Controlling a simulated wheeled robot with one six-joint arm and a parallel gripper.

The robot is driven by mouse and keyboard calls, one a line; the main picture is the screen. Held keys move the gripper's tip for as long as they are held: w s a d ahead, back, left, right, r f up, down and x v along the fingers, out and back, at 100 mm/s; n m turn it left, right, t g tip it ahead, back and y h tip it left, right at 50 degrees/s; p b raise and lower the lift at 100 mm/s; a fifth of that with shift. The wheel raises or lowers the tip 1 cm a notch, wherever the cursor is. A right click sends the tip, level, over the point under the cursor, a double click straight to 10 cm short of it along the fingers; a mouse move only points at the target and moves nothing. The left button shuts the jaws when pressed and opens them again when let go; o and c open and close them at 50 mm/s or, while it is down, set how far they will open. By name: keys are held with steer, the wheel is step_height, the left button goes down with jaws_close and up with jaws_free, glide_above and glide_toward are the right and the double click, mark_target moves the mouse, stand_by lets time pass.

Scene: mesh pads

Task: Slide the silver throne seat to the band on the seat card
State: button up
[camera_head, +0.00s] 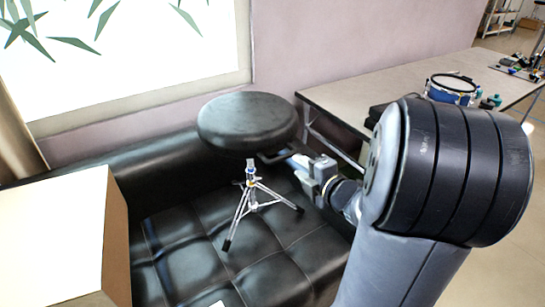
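A round throne seat (247,122) with a black padded top shows above the black couch. Just below its near edge is a small silver tripod stand (249,196) with spread legs and a blue mark near its top. I cannot tell whether seat and post are joined. My gripper (272,157) reaches in from the right, its dark fingers at the seat's lower right edge. The seat partly hides the fingertips, so their grip or contact is unclear. A sliver of white (218,303) at the bottom edge may be a card. No band is readable.
The black tufted couch (185,240) spreads under the stand. An open-looking cardboard box (115,235) stands at left. A table (400,82) at right holds a blue drum (452,90) and small items. My arm covers the lower right.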

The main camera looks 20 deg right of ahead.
mark_target(284, 158)
steer(key=x, duration=0.8)
steer(key=shift+w+a, duration=0.1)
steer(key=shift+a, duration=0.3)
jaws_close()
